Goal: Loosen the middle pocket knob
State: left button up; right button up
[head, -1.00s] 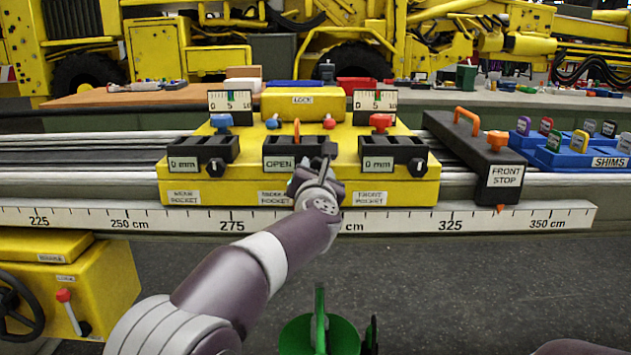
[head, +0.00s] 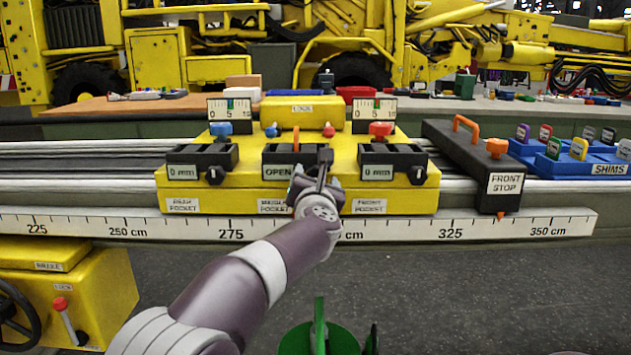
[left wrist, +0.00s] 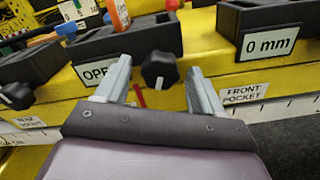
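The middle pocket block (head: 280,155) is black with an "OPEN" label and sits on the yellow fixture (head: 240,204). Its black knob (left wrist: 160,70) shows in the left wrist view on the block's right front. My left gripper (head: 323,176) is in front of that block in the head view and largely hides the knob. In the left wrist view my left gripper (left wrist: 160,80) is open, with one finger left of the knob and one right of it. Gaps show on both sides, so it does not grip the knob. My right gripper is not in view.
The rear pocket block (head: 200,160) and front pocket block (head: 392,161), both labelled "0 mm", flank the middle one. A ruler (head: 400,229) runs along the front. The front stop (head: 480,165) and blue shim rack (head: 570,166) stand to the right.

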pick_arm(q)
jog(key=shift+s, duration=0.1)
jog(key=s, duration=1.2)
jog(key=shift+s, duration=0.3)
